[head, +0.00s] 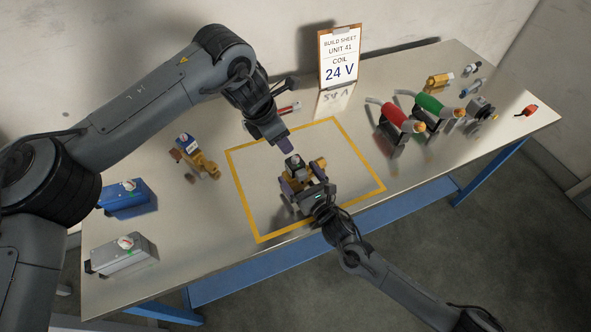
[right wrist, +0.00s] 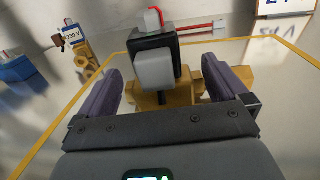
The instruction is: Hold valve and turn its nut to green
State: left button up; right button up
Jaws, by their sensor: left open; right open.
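The valve (head: 319,166) is a brass body with a black coil and a grey block on top. It sits inside the yellow outlined square on the table. In the right wrist view the brass body (right wrist: 165,100) shows between my purple fingers, below the black coil (right wrist: 140,47). My right gripper (head: 304,181) is open, with one finger on each side of the valve; I cannot tell whether they touch it. My left gripper (head: 284,146) is open just above and behind the valve, apart from it. The nut and any green mark on it cannot be made out.
Another brass valve (head: 206,166) labelled 230 V stands to the left. Blue (head: 128,202) and grey (head: 125,262) gauge boxes are at the left edge. A build sheet (head: 339,57) reading 24 V stands behind.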

jog(key=shift+x, duration=1.4)
jog(key=shift+c, duration=0.2)
jog(key=c, duration=1.3)
jog(key=shift+c, duration=0.2)
